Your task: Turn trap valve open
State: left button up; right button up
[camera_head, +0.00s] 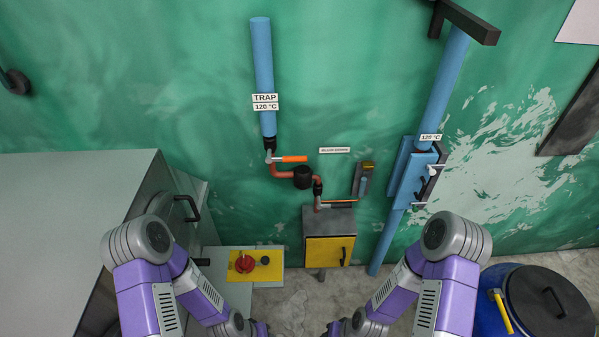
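A blue pipe (262,60) labelled TRAP 120 °C runs down the green wall. Below it, a valve with an orange lever (293,159) sits on the pipe's lower end. The lever points right, across the line of the blue pipe. Copper piping (282,174) leads from there through a black round body (303,177). A second, thinner orange lever (338,202) points right, lower down, above a grey and yellow box. My two purple arms reach down to the bottom edge, well below the levers.
A yellow panel with a red knob (245,263) stands low at the left of the yellow-fronted box (329,250). A large grey machine (70,215) fills the left. A blue drum (545,305) stands at lower right. Another blue pipe (442,85) runs down the wall at right.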

aim_at(290, 159)
jog(key=z, duration=1.05)
jog(key=i, duration=0.8)
jog(key=u, duration=0.45)
